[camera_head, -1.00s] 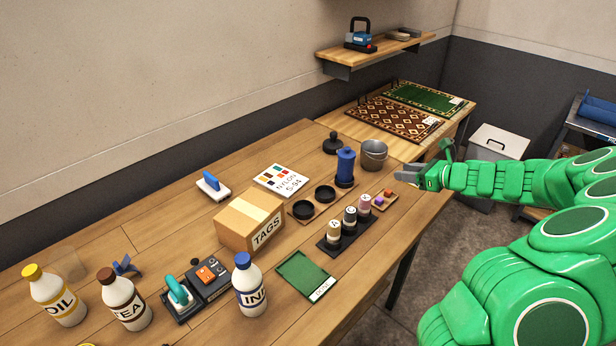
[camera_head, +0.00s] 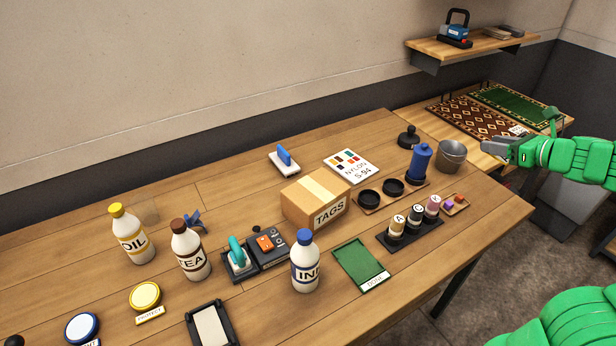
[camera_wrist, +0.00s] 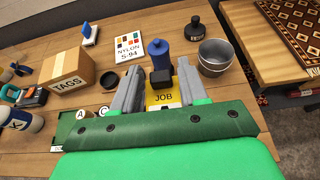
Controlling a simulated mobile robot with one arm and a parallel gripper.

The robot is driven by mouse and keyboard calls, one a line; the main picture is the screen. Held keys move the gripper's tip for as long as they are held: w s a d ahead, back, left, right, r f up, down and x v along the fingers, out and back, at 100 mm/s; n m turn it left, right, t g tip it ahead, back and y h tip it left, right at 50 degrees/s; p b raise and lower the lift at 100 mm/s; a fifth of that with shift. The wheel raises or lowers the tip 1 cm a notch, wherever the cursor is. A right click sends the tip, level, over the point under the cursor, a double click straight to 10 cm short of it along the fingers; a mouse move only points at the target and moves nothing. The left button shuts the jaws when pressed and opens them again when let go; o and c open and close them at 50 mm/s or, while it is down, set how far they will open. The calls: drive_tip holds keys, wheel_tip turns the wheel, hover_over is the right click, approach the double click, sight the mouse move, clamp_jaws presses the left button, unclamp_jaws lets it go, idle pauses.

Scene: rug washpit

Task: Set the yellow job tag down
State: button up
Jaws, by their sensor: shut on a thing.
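The yellow job tag (camera_wrist: 163,98), marked JOB, with a black block (camera_wrist: 161,78) at its far side, sits between the grey fingers of my gripper (camera_wrist: 159,84) in the wrist view. The gripper is shut on it. In the head view my gripper (camera_head: 497,147) is at the right, beside the metal bucket (camera_head: 451,156) near the bench's right end. The tag cannot be made out there. A shallow green tray (camera_head: 361,263) with a white label lies on the bench front, apart from the gripper.
The wooden bench (camera_head: 440,257) holds a TAGS box (camera_head: 316,201), an ink bottle (camera_head: 305,262), a blue container (camera_head: 421,162) and a rack of stamps (camera_head: 409,238). Patterned rugs (camera_head: 474,121) lie on a surface beyond. Bare wood runs along the bench's front right.

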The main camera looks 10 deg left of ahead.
drive_tip(key=w+a+f+m+t+h, duration=0.1)
drive_tip(key=w+a, duration=0.2)
drive_tip(key=a, duration=1.3)
drive_tip(key=w+a+f+m+t+h, duration=0.1)
drive_tip(key=w+a, duration=0.3)
drive_tip(key=a, duration=1.2)
drive_tip(key=s+a+r+m+h, duration=0.1)
drive_tip(key=s+a, duration=0.5)
drive_tip(key=a, duration=0.4)
drive_tip(key=s+a+m+t, duration=0.1)
drive_tip(key=s+a, duration=0.5)
drive_tip(key=a, duration=0.4)
drive_tip(key=s+a+r+h, duration=0.1)
drive_tip(key=s+a, duration=0.5)
drive_tip(key=a, duration=0.4)
hover_over(245, 179)
drive_tip(key=shift+m, duration=0.3)
drive_tip(key=f, duration=2)
drive_tip(key=shift+s+d, duration=0.15)
drive_tip(key=shift+d, duration=0.1)
drive_tip(key=shift+w+a+f, duration=0.15)
drive_tip(key=shift+f, duration=0.25)
drive_tip(key=shift+w+a+f, duration=0.1)
drive_tip(key=shift+a+f, duration=0.05)
drive_tip(key=shift+f, duration=1.35)
